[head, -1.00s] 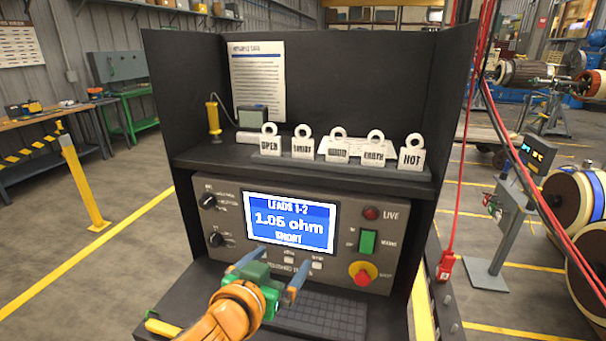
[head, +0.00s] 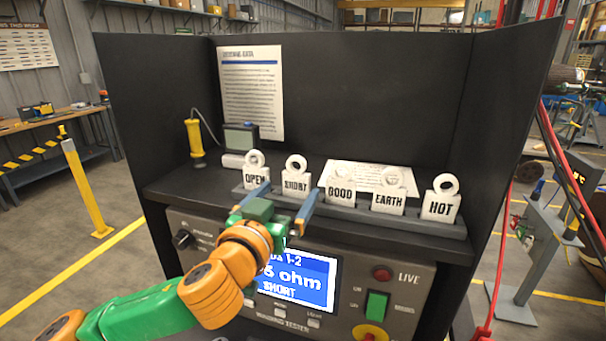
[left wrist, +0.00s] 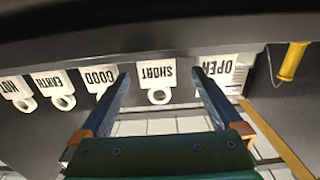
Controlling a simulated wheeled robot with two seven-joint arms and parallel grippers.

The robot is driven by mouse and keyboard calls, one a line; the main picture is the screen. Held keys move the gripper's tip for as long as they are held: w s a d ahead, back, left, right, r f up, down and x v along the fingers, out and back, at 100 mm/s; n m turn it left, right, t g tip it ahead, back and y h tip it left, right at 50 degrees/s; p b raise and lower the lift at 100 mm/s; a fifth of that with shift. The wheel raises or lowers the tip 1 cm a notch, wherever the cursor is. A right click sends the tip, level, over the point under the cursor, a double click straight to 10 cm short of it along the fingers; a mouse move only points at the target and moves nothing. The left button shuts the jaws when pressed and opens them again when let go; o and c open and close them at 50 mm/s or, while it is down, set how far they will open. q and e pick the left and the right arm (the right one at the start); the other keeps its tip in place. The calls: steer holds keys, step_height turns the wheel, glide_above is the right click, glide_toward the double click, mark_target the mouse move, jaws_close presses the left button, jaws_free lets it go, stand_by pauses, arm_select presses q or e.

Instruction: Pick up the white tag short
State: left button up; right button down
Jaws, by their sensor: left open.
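The white SHORT tag (head: 295,184) stands upright in the rack on the shelf, second from the left, its ring on top. In the left wrist view the SHORT tag (left wrist: 156,72) appears upside down, between the fingertips in the picture. My left gripper (head: 289,194) is open and empty, its blue fingers pointing at the tag from the front. I cannot tell whether the fingertips reach past the tag's face. My right gripper is not in view.
The OPEN tag (head: 256,177) stands close on the left and the GOOD tag (head: 340,189) on the right. EARTH (head: 388,201) and HOT (head: 440,206) tags stand farther right. A yellow-handled probe (head: 194,138) is at the shelf's left. Below is the tester screen (head: 318,280).

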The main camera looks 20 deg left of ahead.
mark_target(295, 183)
arm_select(q)
steer(key=shift+w+d+r+p, duration=0.25)
steer(key=shift+w+r+p, duration=0.6)
steer(key=shift+p, duration=0.4)
steer(key=shift+w+f, duration=0.2)
steer(key=shift+w, duration=0.35)
steer(key=shift+w+f, duration=0.2)
steer(key=shift+w, duration=0.3)
steer(key=shift+w+f, duration=0.25)
steer(key=shift+w, duration=0.15)
steer(key=shift+s+r, duration=0.15)
steer(key=shift+s, duration=0.15)
steer(key=c, duration=1)
steer(key=shift+c, duration=0.4)
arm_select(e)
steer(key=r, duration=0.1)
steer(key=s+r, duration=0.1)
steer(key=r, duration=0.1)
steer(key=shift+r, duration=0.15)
arm_select(q)
steer(key=shift+w, duration=0.1)
